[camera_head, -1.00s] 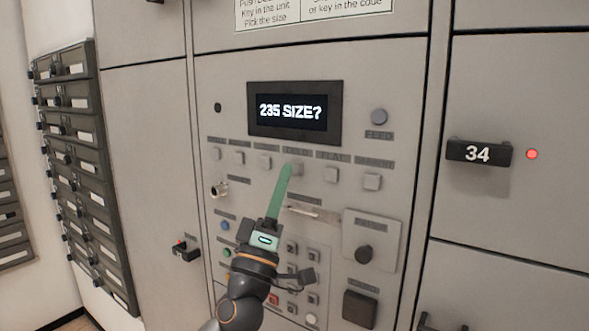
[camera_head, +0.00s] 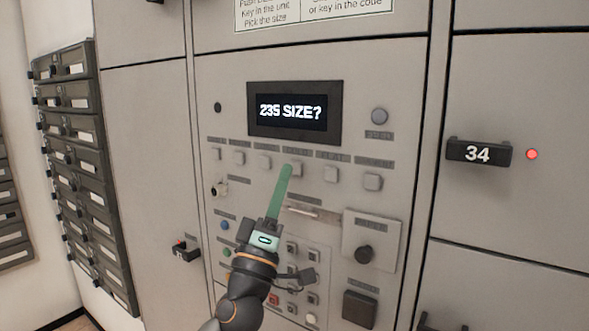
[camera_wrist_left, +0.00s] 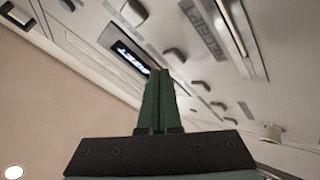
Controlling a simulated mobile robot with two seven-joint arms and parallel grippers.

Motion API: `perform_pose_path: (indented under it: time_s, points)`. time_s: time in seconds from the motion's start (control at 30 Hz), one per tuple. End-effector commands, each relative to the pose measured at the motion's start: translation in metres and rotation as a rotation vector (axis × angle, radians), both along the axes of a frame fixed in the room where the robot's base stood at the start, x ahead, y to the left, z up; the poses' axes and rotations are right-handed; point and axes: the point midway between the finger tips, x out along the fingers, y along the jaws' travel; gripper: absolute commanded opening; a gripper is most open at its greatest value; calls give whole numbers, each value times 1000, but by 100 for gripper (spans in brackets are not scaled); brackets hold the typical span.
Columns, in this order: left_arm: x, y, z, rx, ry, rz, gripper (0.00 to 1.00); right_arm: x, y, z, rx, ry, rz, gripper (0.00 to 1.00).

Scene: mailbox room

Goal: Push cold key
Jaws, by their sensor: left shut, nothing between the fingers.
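A grey control panel (camera_head: 230,110) carries a display (camera_head: 292,111) reading "235 SIZE?". Below it is a row of small square keys with labels too blurred to read in the head view, so I cannot tell which is the cold key. My left gripper (camera_head: 287,168) is shut and empty, its long green fingers pointing up at this row. The fingertips appear just left of the fourth key from the left (camera_head: 297,170) and partly overlap it; contact cannot be told. The wrist view shows the closed fingers (camera_wrist_left: 160,73) with the display (camera_wrist_left: 132,57) behind them. My right gripper is out of view.
Below the row are a slot (camera_head: 318,213), a dark round knob (camera_head: 364,254) and a keypad partly hidden by my left arm. A "RECEIPT" label (camera_wrist_left: 203,30) shows in the wrist view. Locker 34 (camera_head: 478,153) is right; dark mailboxes (camera_head: 85,150) are left.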

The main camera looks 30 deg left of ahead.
Motion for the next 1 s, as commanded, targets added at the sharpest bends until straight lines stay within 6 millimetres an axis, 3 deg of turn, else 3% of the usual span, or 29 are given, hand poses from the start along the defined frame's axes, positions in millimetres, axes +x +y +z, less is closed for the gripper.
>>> perform_pose_path:
  time_s: [1.0]
  points:
    - [12, -1, 0, 0, 0, 0, 0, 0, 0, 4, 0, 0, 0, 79]
